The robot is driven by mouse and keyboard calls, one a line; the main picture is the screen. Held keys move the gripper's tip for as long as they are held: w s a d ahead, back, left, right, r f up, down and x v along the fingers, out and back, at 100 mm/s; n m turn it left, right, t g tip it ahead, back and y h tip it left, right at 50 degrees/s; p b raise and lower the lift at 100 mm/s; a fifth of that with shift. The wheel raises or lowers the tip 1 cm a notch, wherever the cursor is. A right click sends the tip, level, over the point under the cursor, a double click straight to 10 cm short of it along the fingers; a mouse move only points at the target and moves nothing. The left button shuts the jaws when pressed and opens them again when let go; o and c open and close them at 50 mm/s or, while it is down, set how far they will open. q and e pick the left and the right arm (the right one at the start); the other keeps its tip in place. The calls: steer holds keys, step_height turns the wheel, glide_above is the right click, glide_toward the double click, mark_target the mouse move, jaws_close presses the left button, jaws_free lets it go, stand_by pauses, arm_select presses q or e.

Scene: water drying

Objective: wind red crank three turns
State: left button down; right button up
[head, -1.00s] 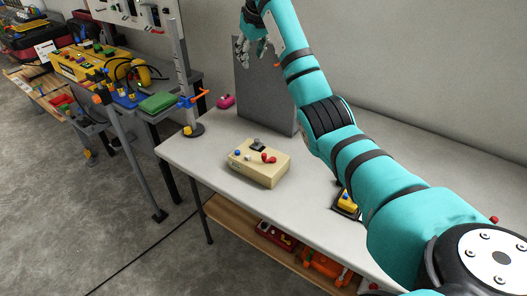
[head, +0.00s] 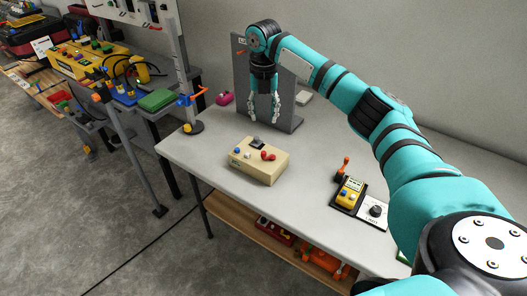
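No crank can be made out with certainty. A small orange-red piece (head: 240,52) shows at the upper left of the upright grey panel (head: 243,85), beside my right wrist; my arm may hide more of it. An orange-red lever (head: 344,166) stands up from a black-based device with a yellow box, further right on the table. My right gripper (head: 264,119) points down in front of the panel, its fingers apart and empty, above and behind the beige box (head: 258,170). My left gripper is not in view.
The beige box, with red and blue knobs, stands on the white table (head: 300,205). A yellow box (head: 349,193) and a dial plate (head: 374,212) lie right. A pink object (head: 224,98) sits left of the panel. A grey post (head: 181,70) stands at the table's left corner.

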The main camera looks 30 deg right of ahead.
mark_target(264, 152)
step_height(264, 152, down, 16)
steer(key=shift+f+p, duration=0.1)
steer(key=shift+p, duration=0.7)
jaws_close()
